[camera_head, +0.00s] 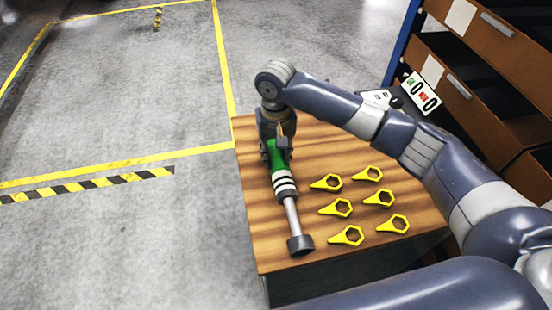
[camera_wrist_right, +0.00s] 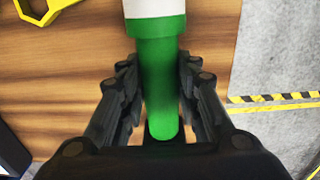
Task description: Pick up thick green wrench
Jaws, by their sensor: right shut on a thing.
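The thick green wrench (camera_head: 284,181) lies along the left side of the wooden table in the head view. It has a green handle, black and white bands, a grey shaft and a dark socket end toward the front. My right gripper (camera_head: 276,152) is over its green handle. In the right wrist view, the two fingers of the right gripper (camera_wrist_right: 160,95) are on both sides of the green handle (camera_wrist_right: 160,70), shut on it. I cannot tell whether the wrench is clear of the table. My left gripper is not in view.
Several yellow hexagon-holed pieces (camera_head: 342,207) lie on the wooden table (camera_head: 262,255) right of the wrench. A brown drawer rack (camera_head: 470,75) stands at the upper right. Open grey floor (camera_head: 120,230) with yellow lines lies to the left.

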